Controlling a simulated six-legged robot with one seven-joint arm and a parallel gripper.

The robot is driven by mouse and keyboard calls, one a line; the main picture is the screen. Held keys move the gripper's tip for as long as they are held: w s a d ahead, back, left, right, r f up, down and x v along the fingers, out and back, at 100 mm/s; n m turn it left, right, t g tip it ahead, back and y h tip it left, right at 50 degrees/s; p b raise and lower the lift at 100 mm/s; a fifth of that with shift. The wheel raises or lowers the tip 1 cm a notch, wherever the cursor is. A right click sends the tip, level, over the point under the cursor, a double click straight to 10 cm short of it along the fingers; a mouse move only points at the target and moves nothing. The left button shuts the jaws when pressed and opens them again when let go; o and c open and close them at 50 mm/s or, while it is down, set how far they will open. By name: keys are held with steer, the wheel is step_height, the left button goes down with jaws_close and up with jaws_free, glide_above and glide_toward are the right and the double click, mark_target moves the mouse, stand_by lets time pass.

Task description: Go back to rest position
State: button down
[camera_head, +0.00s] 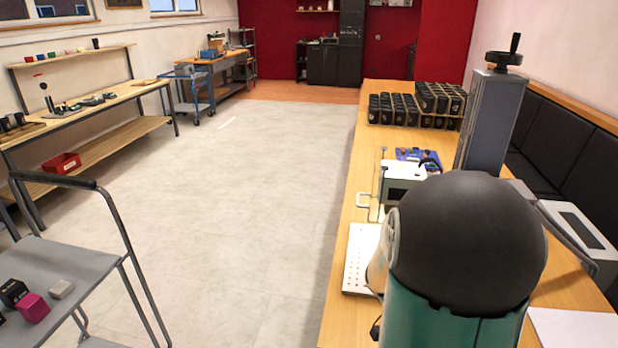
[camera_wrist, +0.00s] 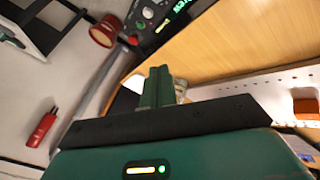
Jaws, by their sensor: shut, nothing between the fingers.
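My gripper (camera_wrist: 157,82) shows in the wrist view as two green fingers standing side by side and touching above a dark bar. It is shut with nothing held. In the head view a large dark rounded joint of my arm (camera_head: 468,240) and a green link fill the lower right, in front of the wooden table (camera_head: 400,150). My fingertips cannot be seen in the head view. In the wrist view the fingers stand in front of the wooden surface (camera_wrist: 245,40).
In the head view a grey column with a crank (camera_head: 488,120), black boxes (camera_head: 420,105) and a perforated white plate (camera_head: 357,260) stand near my arm. A cart (camera_head: 75,250) is at the left. The middle floor is clear. The wrist view shows a control panel (camera_wrist: 150,18).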

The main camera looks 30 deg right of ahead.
steer(key=w+a+r+n+t+y, duration=0.1)
steer(key=a+r+n, duration=0.4)
steer(key=a, duration=0.5)
steer(key=w+a+r+n+t+y, duration=0.2)
steer(key=a+r+n+t, duration=0.3)
steer(key=a+r, duration=0.3)
steer(key=w+a+r+n+t+y, duration=0.2)
steer(key=a+r, duration=0.5)
steer(key=a, duration=0.6)
steer(key=w+n+t, duration=0.1)
steer(key=n+t, duration=0.1)
steer(key=n, duration=0.1)
steer(key=shift+w+a+n, duration=0.15)
steer(key=shift+a+n, duration=0.2)
steer(key=shift+n, duration=0.05)
steer(key=shift+d, duration=0.25)
